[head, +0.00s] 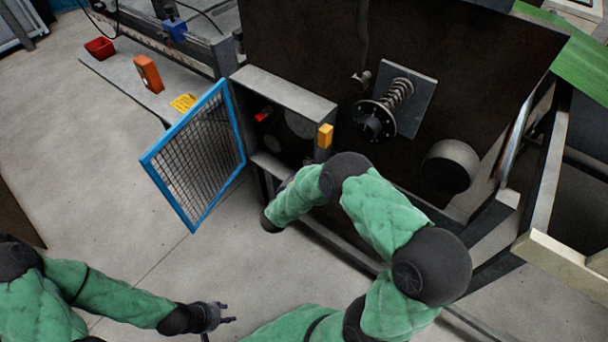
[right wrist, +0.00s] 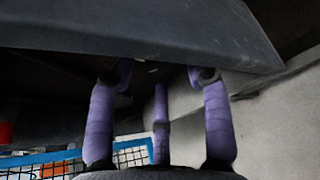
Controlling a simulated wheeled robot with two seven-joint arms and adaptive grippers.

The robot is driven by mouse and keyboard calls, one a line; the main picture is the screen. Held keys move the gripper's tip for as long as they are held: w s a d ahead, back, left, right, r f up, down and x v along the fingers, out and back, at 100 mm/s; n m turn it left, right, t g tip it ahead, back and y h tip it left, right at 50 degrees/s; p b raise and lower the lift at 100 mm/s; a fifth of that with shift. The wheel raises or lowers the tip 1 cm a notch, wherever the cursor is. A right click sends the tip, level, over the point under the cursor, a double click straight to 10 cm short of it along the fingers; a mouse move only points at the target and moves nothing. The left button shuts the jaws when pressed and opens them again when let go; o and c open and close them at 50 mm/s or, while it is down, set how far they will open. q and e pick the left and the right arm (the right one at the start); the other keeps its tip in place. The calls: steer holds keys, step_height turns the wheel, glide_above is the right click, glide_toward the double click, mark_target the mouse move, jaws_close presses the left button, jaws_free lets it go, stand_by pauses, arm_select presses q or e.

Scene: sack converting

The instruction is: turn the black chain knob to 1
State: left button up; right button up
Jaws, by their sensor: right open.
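A black round knob with a dotted dial plate (head: 372,122) sits at the front of a coiled spring on the dark machine face in the head view. I cannot tell whether this is the chain knob, and no numbers are readable. My right gripper (right wrist: 160,78) is open in the right wrist view, its three purple fingers spread under a dark overhanging panel, with nothing seen between them. In the head view it is hidden; the right wrist ends low before the grey cabinet. My left gripper (head: 222,314) is open and empty above the floor, far from the machine.
A grey open-fronted cabinet (head: 285,90) holds a red part (head: 263,114) and bears a yellow block (head: 325,136). Its blue-framed mesh door (head: 197,155) stands open to the left. A grey drum (head: 451,165) juts out at right.

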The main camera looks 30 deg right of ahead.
steer(key=v, duration=1.1)
steer(key=shift+s+a, duration=0.1)
steer(key=shift+s, duration=0.05)
